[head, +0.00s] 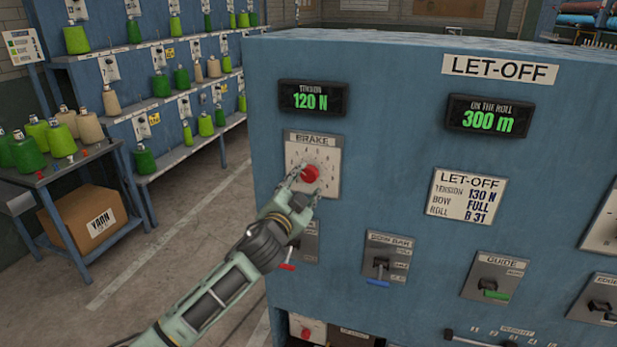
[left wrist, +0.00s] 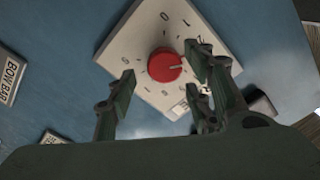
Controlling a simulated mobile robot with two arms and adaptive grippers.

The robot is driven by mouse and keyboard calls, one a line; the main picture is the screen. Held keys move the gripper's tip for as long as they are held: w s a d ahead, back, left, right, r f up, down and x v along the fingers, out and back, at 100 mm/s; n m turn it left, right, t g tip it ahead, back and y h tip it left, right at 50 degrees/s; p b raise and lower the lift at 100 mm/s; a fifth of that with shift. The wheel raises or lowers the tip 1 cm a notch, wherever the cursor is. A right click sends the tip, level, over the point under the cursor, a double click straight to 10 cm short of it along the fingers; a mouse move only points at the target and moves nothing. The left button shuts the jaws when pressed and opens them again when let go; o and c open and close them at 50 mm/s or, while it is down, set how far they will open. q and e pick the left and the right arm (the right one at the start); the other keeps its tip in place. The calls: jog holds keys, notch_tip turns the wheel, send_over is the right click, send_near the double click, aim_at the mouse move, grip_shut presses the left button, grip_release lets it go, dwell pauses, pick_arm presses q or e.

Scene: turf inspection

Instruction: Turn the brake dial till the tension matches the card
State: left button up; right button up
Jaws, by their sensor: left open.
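The red brake dial (head: 310,173) sits on a pale square plate labelled BRAKE (head: 331,150) on the blue panel. In the left wrist view the dial (left wrist: 164,65) lies ahead between my fingers, with numbers around it. My left gripper (head: 304,188) is open at the dial; it also shows in the left wrist view (left wrist: 168,88). I cannot tell whether the fingers touch it. The tension display (head: 310,101) reads 120 N. My right gripper is not in view.
Below the dial are a lever with a blue handle (head: 379,282) and a guide lever with a green handle (head: 495,295). A display (head: 487,119) reads 300 m. At left stand a yarn table (head: 60,178), a box (head: 88,222) and cone racks. Open floor lies between.

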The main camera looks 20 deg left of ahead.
aim_at(309, 179)
pick_arm(q)
jog(key=shift+w+p, duration=0.35)
jog(key=shift+w, duration=2)
jog(key=shift+c, duration=0.2)
jog(key=shift+s, duration=0.1)
jog(key=c, duration=1)
jog(key=shift+f+m+p, duration=0.2)
jog(key=shift+m+p, duration=0.15)
jog(key=shift+m, duration=1.05)
jog(key=shift+c, duration=0.2)
jog(key=o, duration=1.1)
jog(key=shift+r, duration=0.1)
